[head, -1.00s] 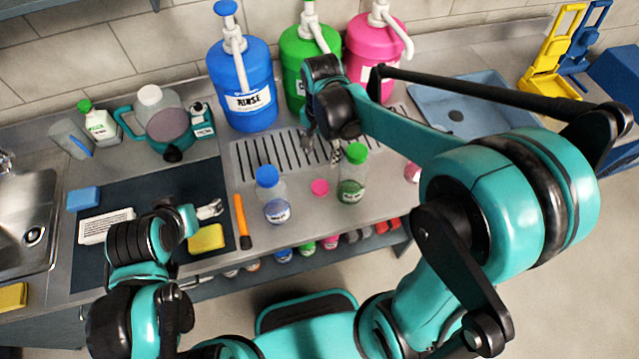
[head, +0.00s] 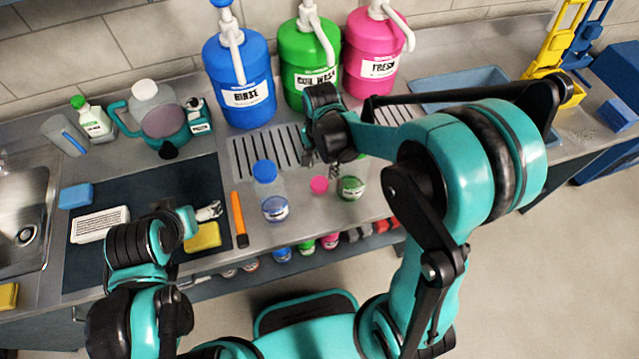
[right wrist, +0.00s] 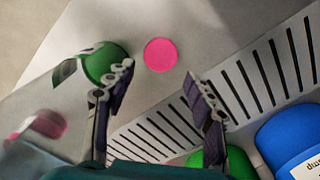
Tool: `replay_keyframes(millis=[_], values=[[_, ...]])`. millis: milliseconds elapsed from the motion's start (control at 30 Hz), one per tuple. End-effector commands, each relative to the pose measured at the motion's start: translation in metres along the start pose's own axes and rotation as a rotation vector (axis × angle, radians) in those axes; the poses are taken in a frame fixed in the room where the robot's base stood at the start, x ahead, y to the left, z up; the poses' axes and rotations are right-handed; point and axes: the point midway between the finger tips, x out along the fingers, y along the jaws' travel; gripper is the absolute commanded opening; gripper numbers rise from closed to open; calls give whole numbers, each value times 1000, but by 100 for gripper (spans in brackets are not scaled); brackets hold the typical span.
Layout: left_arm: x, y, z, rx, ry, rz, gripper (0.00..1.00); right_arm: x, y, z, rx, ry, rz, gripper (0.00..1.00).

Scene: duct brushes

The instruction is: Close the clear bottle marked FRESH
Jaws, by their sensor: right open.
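A loose pink cap (head: 319,184) lies on the steel counter between a blue-capped bottle (head: 273,195) and a green-capped bottle (head: 351,188). In the right wrist view the pink cap (right wrist: 160,55) lies ahead of the gap between the fingers. A clear bottle with pink contents (right wrist: 38,124) shows blurred at lower left there; its label is unreadable, and my arm hides it in the head view. My right gripper (head: 320,160) is open and empty above the counter; its left finger overlaps the green cap (right wrist: 103,62) in the wrist view. My left gripper (head: 209,211) is over the dark mat; its jaws are unclear.
Large blue RINSE (head: 238,75), green (head: 310,70) and pink FRESH (head: 375,65) pump jugs stand behind the slotted drain (head: 262,155). An orange marker (head: 239,220) and a yellow sponge (head: 203,237) lie left. Several bottles sit on a shelf below.

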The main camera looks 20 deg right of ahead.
Motion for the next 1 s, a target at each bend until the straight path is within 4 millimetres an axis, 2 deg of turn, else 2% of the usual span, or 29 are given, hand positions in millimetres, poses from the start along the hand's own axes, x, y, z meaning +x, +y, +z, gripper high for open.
replay_keyframes(millis=[167, 433, 567, 967, 1000], values=[[1, 0, 0, 0, 0, 0, 89, 2, 0, 0, 0, 0, 0, 54], [14, 0, 10, 0, 0, 0, 89, 45, 0, 0, 0, 0, 0, 54], [18, 0, 13, 0, 0, 0, 89, 59, 0, 0, 0, 0, 0, 54], [18, 0, 13, 0, 0, 0, 89, 62, 0, 0, 0, 0, 0, 54], [18, 0, 13, 0, 0, 0, 89, 62, 0, 0, 0, 0, 0, 51]])
